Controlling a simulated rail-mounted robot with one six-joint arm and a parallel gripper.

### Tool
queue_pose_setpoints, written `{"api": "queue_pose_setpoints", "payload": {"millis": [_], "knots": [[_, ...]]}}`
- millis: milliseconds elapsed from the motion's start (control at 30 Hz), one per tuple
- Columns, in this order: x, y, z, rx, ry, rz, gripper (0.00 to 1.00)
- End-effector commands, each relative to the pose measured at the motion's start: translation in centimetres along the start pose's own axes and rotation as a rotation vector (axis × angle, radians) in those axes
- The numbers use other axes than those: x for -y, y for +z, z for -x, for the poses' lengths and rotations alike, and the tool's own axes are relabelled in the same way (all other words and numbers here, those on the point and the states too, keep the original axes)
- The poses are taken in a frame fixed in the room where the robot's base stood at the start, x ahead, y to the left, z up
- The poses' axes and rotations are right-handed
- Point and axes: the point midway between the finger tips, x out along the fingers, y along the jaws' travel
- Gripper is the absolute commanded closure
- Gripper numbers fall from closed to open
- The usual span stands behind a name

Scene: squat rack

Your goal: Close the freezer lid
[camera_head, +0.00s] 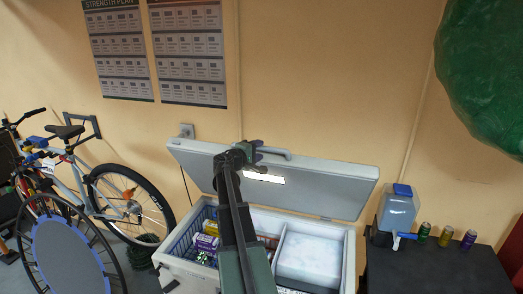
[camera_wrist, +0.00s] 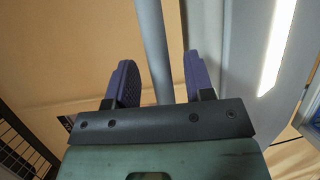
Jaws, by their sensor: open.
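The chest freezer lid (camera_head: 330,192) stands raised and tilted back toward the wall, with a lit strip on its inner face. The handle (camera_head: 275,152) runs along the lid's top edge, partly hidden behind my gripper (camera_head: 254,150). The freezer body (camera_head: 350,262) is open below, partly covered by my arm. In the wrist view my gripper (camera_wrist: 160,78) has its two purple fingers apart. A grey bar, seemingly the handle (camera_wrist: 153,45), passes between or just beyond them; contact cannot be told. The lid's inner face (camera_wrist: 238,60) fills the right side there.
Inside the freezer are a basket with packages (camera_head: 205,242) and a white compartment (camera_head: 312,256). A bicycle (camera_head: 120,200) leans at the left. At the right, a dark cabinet (camera_head: 435,270) carries a water dispenser (camera_head: 397,210) and cans (camera_head: 445,236). A green ball-like object (camera_head: 485,75) hangs upper right.

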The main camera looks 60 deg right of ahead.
Motion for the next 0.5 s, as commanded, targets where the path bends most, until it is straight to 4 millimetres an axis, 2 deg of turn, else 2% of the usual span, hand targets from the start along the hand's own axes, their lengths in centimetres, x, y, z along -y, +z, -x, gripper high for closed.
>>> {"api": "queue_pose_setpoints", "payload": {"millis": [33,133,400,433,500], "knots": [[0.1,-0.2,-1.0,0.001,0.0,0.0,0.52],[0.0,-0.1,-2.1,0.0,0.0,0.0,0.52],[0.0,0.0,-2.5,0.0,-0.001,0.0,0.52],[0.0,0.0,-2.4,0.0,-0.001,0.0,0.53],[0.0,0.0,-2.4,0.0,-0.001,-0.001,0.64]]}}
